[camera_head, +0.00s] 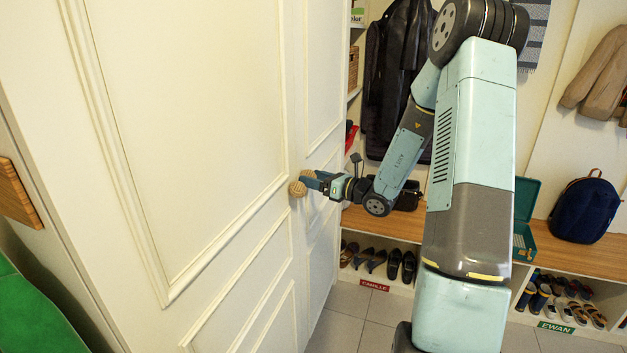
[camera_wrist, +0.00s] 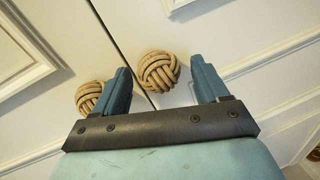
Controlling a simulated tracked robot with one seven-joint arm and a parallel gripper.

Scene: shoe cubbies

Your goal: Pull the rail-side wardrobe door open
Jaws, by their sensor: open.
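The cream wardrobe has two panelled doors, a near door (camera_head: 190,120) and a far door (camera_head: 322,60) on the side of the coats. Both look shut along their seam. Two woven rope-ball knobs (camera_head: 298,188) sit close together at the seam. My gripper (camera_head: 314,180) is at the knobs, open. In the wrist view one knob (camera_wrist: 158,71) lies between my two spread fingers (camera_wrist: 163,84), right of the seam. The other knob (camera_wrist: 90,97) is outside, left of the left finger. I cannot tell whether either finger touches a knob.
Dark coats (camera_head: 392,80) hang behind my arm, above a wooden bench (camera_head: 385,222) with shoe cubbies below. A teal box (camera_head: 524,225) and a blue backpack (camera_head: 585,208) stand on the bench. Grey tiled floor (camera_head: 345,320) is clear in front of the far door.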

